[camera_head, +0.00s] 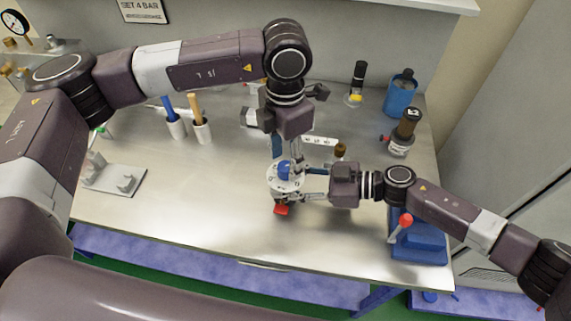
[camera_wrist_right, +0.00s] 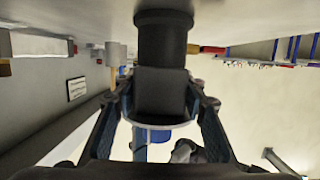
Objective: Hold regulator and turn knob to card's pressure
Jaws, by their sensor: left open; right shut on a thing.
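The regulator (camera_head: 287,186) stands near the middle of the bench, with a blue knob (camera_head: 284,170), a pale marked dial ring and a red part at its front. My right gripper (camera_head: 304,183) comes in from the right and is shut on the regulator. In the right wrist view the regulator's dark body (camera_wrist_right: 165,70) sits between the fingers, with the blue knob (camera_wrist_right: 158,136) partly showing. My left gripper (camera_head: 286,160) points down over the knob, open; whether its fingers touch the knob I cannot tell. The card (camera_head: 141,10) at the back reads "SET 4 BAR".
A blue vise with a red-ended handle (camera_head: 405,221) stands at the front right. Two holders with tools (camera_head: 201,131) and a grey bracket (camera_head: 120,180) are on the left. The front-left bench is clear.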

